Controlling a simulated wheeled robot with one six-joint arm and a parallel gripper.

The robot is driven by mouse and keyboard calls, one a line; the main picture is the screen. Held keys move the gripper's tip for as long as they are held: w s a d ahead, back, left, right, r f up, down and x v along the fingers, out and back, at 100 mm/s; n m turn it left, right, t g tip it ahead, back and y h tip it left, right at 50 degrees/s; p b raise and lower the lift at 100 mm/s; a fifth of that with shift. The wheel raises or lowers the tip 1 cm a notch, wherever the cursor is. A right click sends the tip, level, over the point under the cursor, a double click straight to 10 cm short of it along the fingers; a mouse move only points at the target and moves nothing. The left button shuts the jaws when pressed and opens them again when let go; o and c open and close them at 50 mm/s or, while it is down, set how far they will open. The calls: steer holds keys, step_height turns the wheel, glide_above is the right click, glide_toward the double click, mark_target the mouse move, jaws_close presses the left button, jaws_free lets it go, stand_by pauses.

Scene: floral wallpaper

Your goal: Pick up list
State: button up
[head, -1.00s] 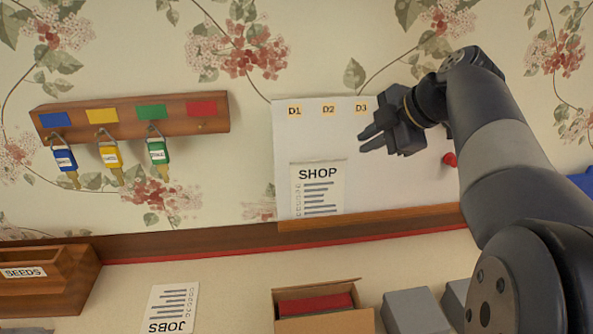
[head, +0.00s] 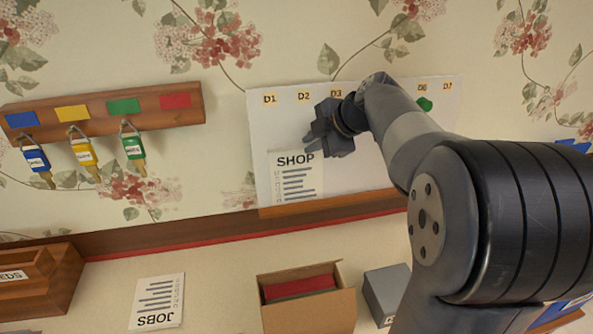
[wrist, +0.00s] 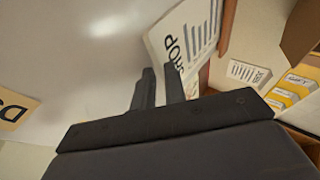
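A white SHOP list (head: 297,181) stands upright against the lower left of the white board, its bottom at the wooden ledge; it also shows in the wrist view (wrist: 198,35). A second list, JOBS (head: 157,303), lies flat on the surface below; it appears small in the wrist view (wrist: 247,73). My gripper (head: 309,138) is in front of the board, just above and right of the SHOP list's top edge. In the wrist view its fingers (wrist: 160,84) are slightly apart with nothing seen between them, beside the SHOP list. Whether they touch it I cannot tell.
The board (head: 375,165) carries D labels and a green magnet (head: 424,104). A wooden ledge (head: 340,202) runs under it. A rack (head: 100,115) with padlocks hangs left. An open cardboard box (head: 325,308), a grey box (head: 385,290) and a SEEDS box (head: 40,285) stand below.

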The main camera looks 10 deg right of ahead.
jaws_close()
stand_by(0.4)
step_height(320, 180, up, 28)
steer(key=p, duration=0.4)
stand_by(0.6)
